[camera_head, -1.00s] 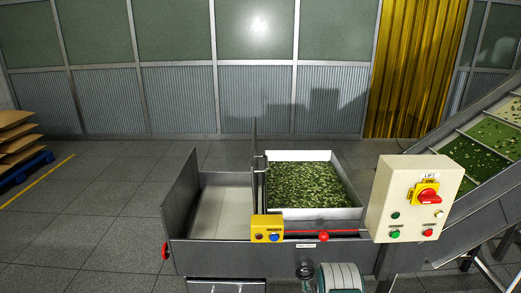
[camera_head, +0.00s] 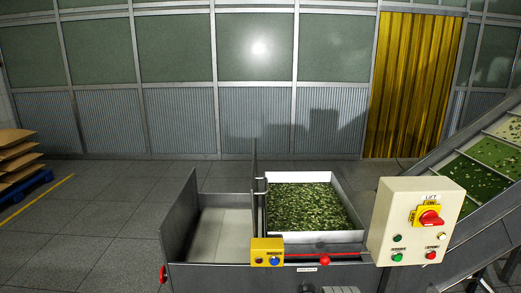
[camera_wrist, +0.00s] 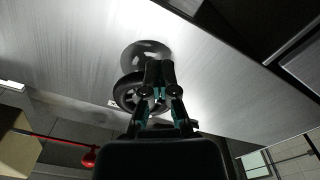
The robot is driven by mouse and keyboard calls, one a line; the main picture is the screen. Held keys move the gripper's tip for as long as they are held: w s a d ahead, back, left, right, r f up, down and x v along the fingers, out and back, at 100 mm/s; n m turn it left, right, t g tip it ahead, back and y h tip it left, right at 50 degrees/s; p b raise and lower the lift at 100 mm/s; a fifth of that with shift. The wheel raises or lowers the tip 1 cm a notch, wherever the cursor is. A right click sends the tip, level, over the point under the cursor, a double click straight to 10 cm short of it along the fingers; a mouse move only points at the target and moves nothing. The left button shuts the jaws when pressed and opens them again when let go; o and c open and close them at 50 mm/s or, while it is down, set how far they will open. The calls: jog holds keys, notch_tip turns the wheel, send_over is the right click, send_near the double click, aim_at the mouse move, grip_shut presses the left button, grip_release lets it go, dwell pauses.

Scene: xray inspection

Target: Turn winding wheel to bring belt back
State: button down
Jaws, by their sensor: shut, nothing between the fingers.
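A dark round handwheel (camera_wrist: 123,95) shows in the wrist view against a brushed metal wall. A second dark round shape just above it looks like its reflection. My gripper (camera_wrist: 160,72) is shut and empty, with its fingers overlapping the wheel's right side in the picture. I cannot tell whether they touch it. In the head view, a pale belt surface (camera_head: 221,235) lies in the left compartment of the metal machine. My gripper is not clearly visible in the head view.
A tray of green pieces (camera_head: 357,236) stands right of the belt compartment. A yellow button box (camera_head: 267,245), a red knob (camera_head: 324,261) and a cream control panel (camera_head: 405,240) line the machine's front. An inclined conveyor (camera_head: 480,170) rises at right.

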jog(key=shift+d+r, duration=0.2)
jog(key=shift+d, duration=0.3)
jog(key=shift+d+r, duration=0.15)
jog(key=shift+d, duration=0.3)
jog(key=shift+d+r, duration=0.7)
jog(key=shift+d, duration=0.05)
dwell(0.3)
jog(key=shift+d+f, duration=0.1)
jog(key=shift+d, duration=0.05)
jog(key=s, duration=0.6)
jog(key=shift+d+f, duration=0.15)
dwell(0.4)
